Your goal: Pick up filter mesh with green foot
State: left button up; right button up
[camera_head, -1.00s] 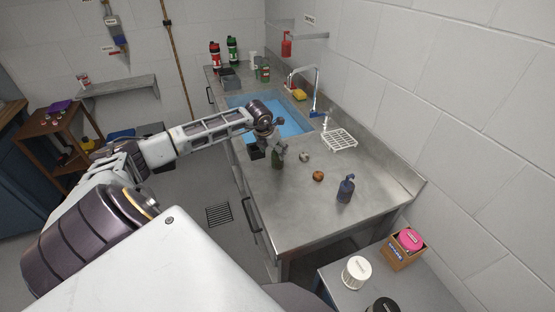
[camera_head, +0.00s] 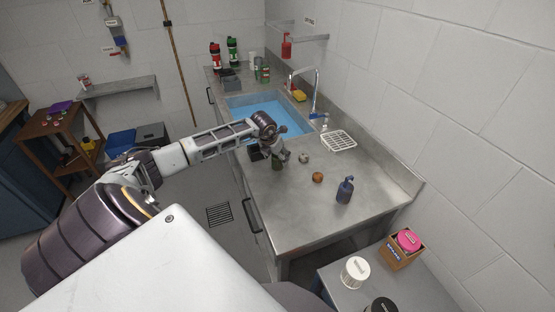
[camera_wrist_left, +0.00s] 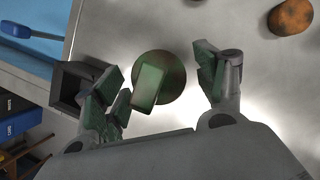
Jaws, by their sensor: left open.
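The filter mesh with the green foot is most likely the dark green piece (camera_head: 277,163) on the steel counter, largely hidden under my left gripper in the head view. In the left wrist view it shows as a green block (camera_wrist_left: 149,86) over a round brownish disc. My left gripper (camera_head: 279,155) is over it, pointing down. In the left wrist view its two fingers (camera_wrist_left: 163,80) are apart, one on each side of the green piece. The left finger looks very close to the block; I cannot tell whether it touches. My right gripper is not in view.
A black square cup (camera_wrist_left: 66,88) stands close beside the left finger. A grey round piece (camera_head: 304,158), an orange-brown one (camera_head: 318,177) and a blue bottle (camera_head: 345,190) stand to the right on the counter (camera_head: 290,215). The blue sink (camera_head: 285,119) lies behind.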

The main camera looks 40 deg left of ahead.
pick_arm(q)
jog(key=shift+x, duration=0.75)
jog(key=shift+c, duration=0.2)
jog(key=c, duration=1)
jog(key=shift+c, duration=0.2)
jog(key=shift+r+b, duration=1.05)
jog(key=shift+r, duration=3.95)
jog(key=shift+d+f, duration=0.1)
